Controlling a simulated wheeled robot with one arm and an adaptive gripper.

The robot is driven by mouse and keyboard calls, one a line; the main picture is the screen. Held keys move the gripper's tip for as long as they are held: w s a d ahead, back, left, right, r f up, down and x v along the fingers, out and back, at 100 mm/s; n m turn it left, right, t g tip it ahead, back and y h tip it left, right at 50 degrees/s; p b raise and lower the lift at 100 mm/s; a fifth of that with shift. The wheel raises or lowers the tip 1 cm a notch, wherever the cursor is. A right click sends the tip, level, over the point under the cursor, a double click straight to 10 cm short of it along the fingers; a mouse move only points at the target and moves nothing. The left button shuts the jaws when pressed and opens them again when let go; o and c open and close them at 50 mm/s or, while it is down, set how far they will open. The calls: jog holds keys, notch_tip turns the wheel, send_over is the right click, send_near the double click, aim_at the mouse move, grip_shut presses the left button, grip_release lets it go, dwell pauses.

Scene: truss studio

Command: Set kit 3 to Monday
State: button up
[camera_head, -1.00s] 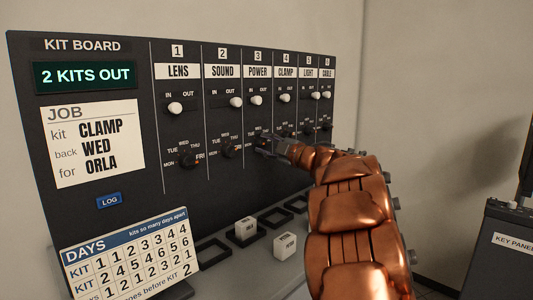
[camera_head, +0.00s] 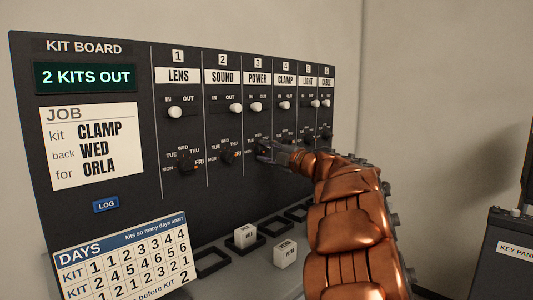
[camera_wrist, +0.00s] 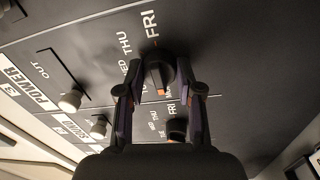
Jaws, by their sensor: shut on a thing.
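The kit 3 POWER column (camera_head: 257,78) is the third on the black kit board. Its day dial (camera_wrist: 158,66) is a dark round knob with an orange mark. My gripper (camera_wrist: 162,90), also in the head view (camera_head: 265,152), is shut on this dial, one finger on each side. In the wrist view the orange mark sits at the dial's lower side, away from FRI. THU and WED show left of the dial; the labels near the mark are partly hidden, so I cannot read the exact day. The POWER slide switch (camera_head: 256,106) has a white knob.
The SOUND dial (camera_wrist: 177,129) is close beside my fingers in the wrist view. The CLAMP switch (camera_head: 284,105) is right of POWER. The display (camera_head: 85,77) reads 2 KITS OUT. A job card (camera_head: 92,147) and days card (camera_head: 120,262) are at left. Two white blocks (camera_head: 285,254) lie below.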

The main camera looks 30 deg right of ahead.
jog(key=o, duration=1.2)
jog(key=shift+c, duration=0.2)
jog(key=shift+s, duration=0.1)
jog(key=v, duration=1.1)
jog(key=shift+s, duration=0.4)
jog(key=shift+d, duration=0.1)
